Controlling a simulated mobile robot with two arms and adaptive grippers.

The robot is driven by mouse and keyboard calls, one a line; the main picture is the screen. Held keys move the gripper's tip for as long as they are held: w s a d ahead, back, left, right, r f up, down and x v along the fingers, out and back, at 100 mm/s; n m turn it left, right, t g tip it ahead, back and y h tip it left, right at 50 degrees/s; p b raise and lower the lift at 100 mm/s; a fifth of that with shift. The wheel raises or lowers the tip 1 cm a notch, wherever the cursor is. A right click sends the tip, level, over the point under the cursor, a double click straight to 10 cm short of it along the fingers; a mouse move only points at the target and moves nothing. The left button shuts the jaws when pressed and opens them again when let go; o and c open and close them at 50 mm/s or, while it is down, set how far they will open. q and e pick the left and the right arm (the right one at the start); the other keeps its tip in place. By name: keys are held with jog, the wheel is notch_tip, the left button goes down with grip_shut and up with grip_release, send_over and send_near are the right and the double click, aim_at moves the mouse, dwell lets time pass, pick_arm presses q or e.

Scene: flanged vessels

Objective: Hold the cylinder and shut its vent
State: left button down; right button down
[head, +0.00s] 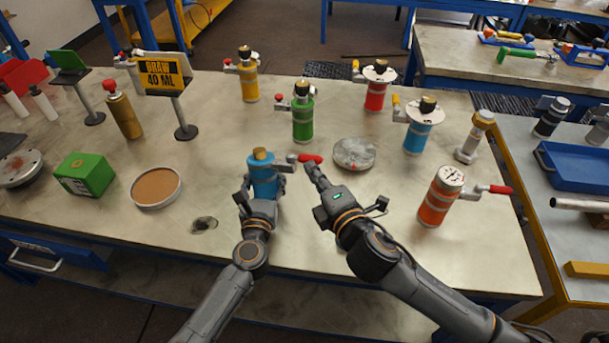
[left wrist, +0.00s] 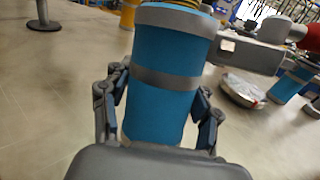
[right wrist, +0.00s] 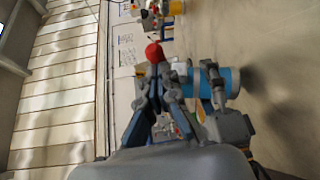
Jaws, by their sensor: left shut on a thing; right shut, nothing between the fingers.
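The blue cylinder (head: 262,172) stands near the front middle of the table, with a tan cap on top. My left gripper (head: 262,192) is shut around its body; the left wrist view shows a finger on each side of the blue cylinder (left wrist: 165,80). Its vent has a grey valve body and a red handle (head: 310,158) pointing right. My right gripper (head: 315,172) is shut and empty, its fingertips close to the red handle. In the right wrist view the red handle (right wrist: 154,52) shows just beyond the fingertips; I cannot tell whether they touch.
A round grey dish (head: 354,153) lies right of the handle. An orange cylinder (head: 440,198) with a gauge and red handle stands further right. A green cylinder (head: 302,115) stands behind. A cork-coloured round pad (head: 156,187) and green box (head: 85,174) are left.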

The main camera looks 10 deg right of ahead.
pick_arm(q)
jog(key=shift+r, duration=0.1)
pick_arm(e)
jog(key=shift+s+a, duration=0.15)
jog(key=shift+s, duration=0.15)
jog(key=a+f+v, duration=0.1)
jog(key=v, duration=1.1)
jog(key=shift+s+r, duration=0.35)
jog(key=shift+s, duration=0.1)
jog(key=shift+a, duration=0.2)
dwell(0.5)
pick_arm(q)
jog(key=shift+c, duration=1.3)
grip_release()
